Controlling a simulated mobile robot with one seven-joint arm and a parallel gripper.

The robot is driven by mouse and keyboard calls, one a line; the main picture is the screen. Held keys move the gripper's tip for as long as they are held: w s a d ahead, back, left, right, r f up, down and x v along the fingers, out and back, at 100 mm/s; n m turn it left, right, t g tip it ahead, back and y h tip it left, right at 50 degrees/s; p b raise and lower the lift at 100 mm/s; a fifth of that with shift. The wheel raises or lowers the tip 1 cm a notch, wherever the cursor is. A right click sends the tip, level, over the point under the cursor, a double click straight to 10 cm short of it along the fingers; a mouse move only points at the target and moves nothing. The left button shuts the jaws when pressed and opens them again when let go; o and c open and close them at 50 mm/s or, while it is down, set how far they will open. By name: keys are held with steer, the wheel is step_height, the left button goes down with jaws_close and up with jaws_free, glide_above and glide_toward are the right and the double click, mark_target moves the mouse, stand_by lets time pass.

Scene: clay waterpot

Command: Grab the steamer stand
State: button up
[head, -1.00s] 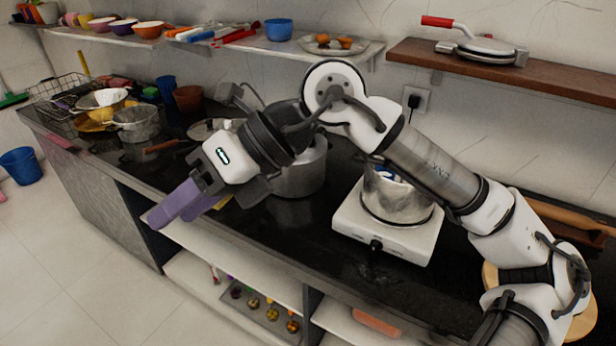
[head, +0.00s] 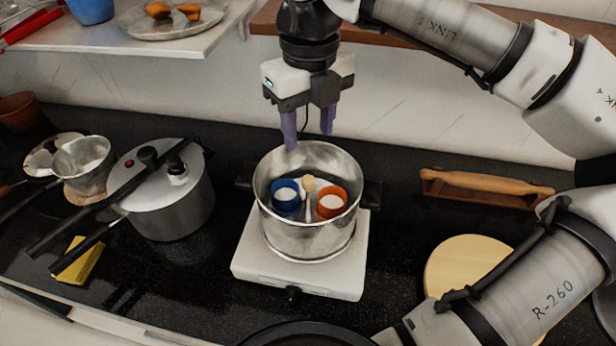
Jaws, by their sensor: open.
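A steel pot (head: 308,240) stands on a white hot plate (head: 340,280). Inside it is what looks like the steamer stand, with a thin upright stem topped by a pale round knob (head: 309,184). A blue cup (head: 286,206) with white contents is left of the stem and an orange cup (head: 331,212) with white contents is right of it. The stand's lower part is hidden in the pot. My gripper (head: 309,141) points down with purple fingers apart and empty. In the picture its fingertips appear just above the knob, near the pot's back rim; it touches nothing visible.
A lidded pressure cooker (head: 170,205) with long handles stands at the left, with a yellow sponge (head: 80,258) in front. A round wooden board (head: 465,265) and a rolling pin (head: 487,182) are at the right. A shelf edge (head: 560,50) runs above at the back.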

mark_target(308, 180)
step_height(308, 180, down, 8)
steer(key=shift+w+f+p, duration=0.15)
steer(key=shift+p, duration=0.6)
steer(key=shift+f+p, duration=1.1)
steer(key=shift+f, duration=1.6)
jaws_close()
